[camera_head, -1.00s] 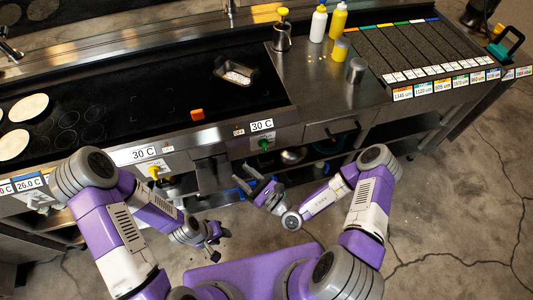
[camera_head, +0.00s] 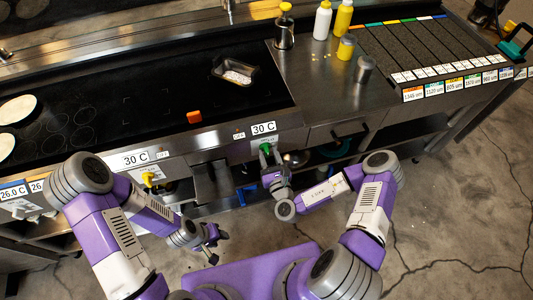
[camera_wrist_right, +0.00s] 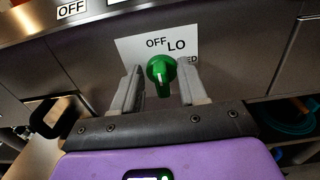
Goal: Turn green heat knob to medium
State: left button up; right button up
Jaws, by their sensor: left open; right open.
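The green heat knob (camera_wrist_right: 160,72) sits on the griddle's front panel, in front of a white label with OFF, LO and a partly hidden word ending in "ED". It also shows in the head view (camera_head: 265,148), below a 30 C sign. My right gripper (camera_wrist_right: 160,88) is open, with one finger on each side of the knob and a visible gap to each. In the head view my right gripper (camera_head: 270,165) is at the panel, right at the knob. My left gripper (camera_head: 212,245) is open and empty, low in front of the griddle, away from the panel.
A yellow knob (camera_head: 149,178) is on the same panel to the left. A black handle (camera_wrist_right: 47,118) sticks out left of my right gripper.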

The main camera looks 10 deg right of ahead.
grip_shut()
dwell(0.3)
